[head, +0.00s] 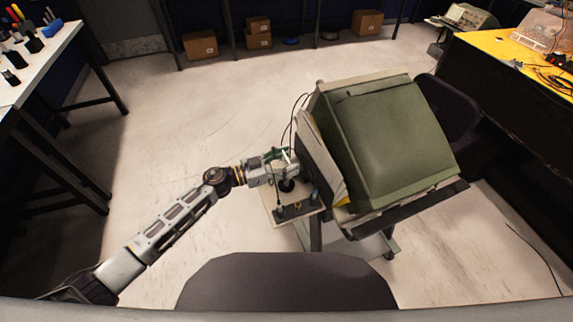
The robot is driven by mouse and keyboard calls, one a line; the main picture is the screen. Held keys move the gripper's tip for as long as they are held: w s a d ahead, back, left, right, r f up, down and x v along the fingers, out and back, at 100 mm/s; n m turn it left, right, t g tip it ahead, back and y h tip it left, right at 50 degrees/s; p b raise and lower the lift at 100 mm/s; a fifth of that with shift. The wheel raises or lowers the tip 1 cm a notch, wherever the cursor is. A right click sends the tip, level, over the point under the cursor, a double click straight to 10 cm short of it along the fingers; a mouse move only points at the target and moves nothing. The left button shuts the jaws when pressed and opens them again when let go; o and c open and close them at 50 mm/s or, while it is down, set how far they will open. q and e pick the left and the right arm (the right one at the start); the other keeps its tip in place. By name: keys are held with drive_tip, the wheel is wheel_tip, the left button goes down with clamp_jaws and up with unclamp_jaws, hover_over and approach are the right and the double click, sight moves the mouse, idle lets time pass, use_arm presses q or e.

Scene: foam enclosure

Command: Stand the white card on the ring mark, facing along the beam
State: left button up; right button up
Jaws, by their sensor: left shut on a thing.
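My left gripper (287,162) reaches in from the lower left and is shut on a thin pale piece at its fingertips. This looks like the white card (293,155), but it is small and partly covered by the fingers. The gripper is just left of the large green-topped enclosure (392,138), above a small pale platform (268,216) with dark fittings (293,210) on it. I cannot make out the ring mark or the beam. My right gripper is not in view.
The enclosure's tilted bulk closes off the right side of the gripper. Thin dark cables rise behind the gripper. A white bench (35,68) stands at left, a yellow-topped bench (510,55) at right, and cardboard boxes (200,45) at the back. The floor at left is clear.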

use_arm(q)
wheel_tip(320, 180, up, 7)
drive_tip(key=shift+r+p, duration=0.15)
drive_tip(key=shift+p, duration=0.55)
drive_tip(key=shift+r, duration=0.7)
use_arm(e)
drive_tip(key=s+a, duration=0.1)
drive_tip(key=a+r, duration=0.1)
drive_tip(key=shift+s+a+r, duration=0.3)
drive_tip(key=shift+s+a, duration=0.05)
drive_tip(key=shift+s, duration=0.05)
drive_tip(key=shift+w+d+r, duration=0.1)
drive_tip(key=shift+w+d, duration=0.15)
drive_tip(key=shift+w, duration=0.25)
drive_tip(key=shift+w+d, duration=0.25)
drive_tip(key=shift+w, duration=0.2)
use_arm(q)
drive_tip(key=shift+r, duration=0.1)
